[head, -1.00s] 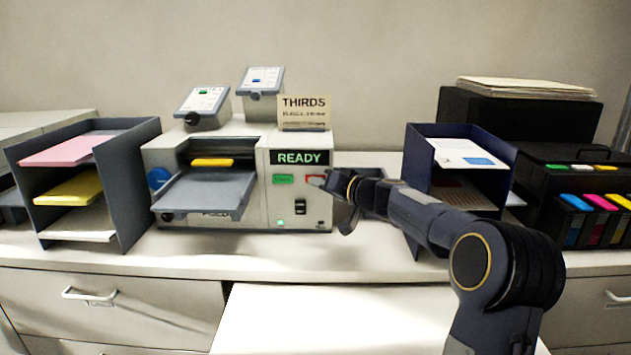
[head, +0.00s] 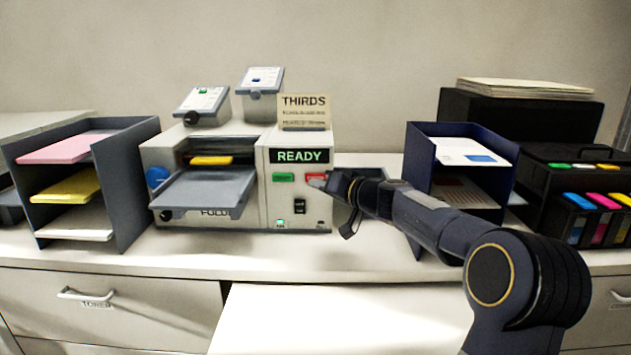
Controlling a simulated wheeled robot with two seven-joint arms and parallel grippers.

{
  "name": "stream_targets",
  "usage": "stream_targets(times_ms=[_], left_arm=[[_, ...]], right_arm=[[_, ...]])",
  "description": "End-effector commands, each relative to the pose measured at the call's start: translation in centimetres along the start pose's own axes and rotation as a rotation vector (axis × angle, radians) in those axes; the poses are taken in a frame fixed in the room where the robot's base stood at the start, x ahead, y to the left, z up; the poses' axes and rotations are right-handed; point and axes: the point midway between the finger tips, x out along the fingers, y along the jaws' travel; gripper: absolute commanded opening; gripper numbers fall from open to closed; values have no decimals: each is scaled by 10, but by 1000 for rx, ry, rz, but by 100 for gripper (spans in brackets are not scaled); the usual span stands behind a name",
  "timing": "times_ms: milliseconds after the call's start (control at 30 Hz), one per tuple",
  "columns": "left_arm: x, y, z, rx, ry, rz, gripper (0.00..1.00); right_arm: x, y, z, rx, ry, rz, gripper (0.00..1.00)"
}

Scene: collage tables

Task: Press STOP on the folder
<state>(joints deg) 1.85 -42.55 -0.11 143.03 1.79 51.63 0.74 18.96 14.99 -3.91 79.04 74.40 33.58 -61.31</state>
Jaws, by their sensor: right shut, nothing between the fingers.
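The folder (head: 262,210) is a light grey machine on the counter with a grey tray at its front. Its display (head: 299,156) reads READY in green. Below the display are a green button (head: 283,177) and, to its right, the red STOP button (head: 313,176). My right gripper (head: 324,184) is shut and empty, its tip at the right edge of the red button and partly covering it. I cannot tell whether it touches the button. My left gripper is not in view.
A paper sorter (head: 130,190) with pink, yellow and white sheets stands left of the folder. A dark blue tray rack (head: 420,165) stands to the right, close to my right arm. A THIRDS sign (head: 304,112) sits on top of the folder.

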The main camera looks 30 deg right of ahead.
Motion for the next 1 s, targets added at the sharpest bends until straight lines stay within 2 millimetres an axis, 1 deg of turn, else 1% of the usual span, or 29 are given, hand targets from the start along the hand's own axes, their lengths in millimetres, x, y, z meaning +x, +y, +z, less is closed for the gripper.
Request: stream_targets(times_ms=[33, 200, 433, 600, 1000], left_arm=[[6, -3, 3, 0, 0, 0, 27], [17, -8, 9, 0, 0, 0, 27], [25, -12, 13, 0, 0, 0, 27], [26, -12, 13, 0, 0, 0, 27], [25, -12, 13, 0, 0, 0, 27]], right_arm=[[-3, -1, 5, -1, 1, -2, 0], [-15, -9, 14, -1, 1, -2, 0], [-29, -20, 23, -2, 1, -1, 0], [-32, -23, 24, 0, 0, 0, 0], [-32, -23, 24, 0, 0, 0, 0]])
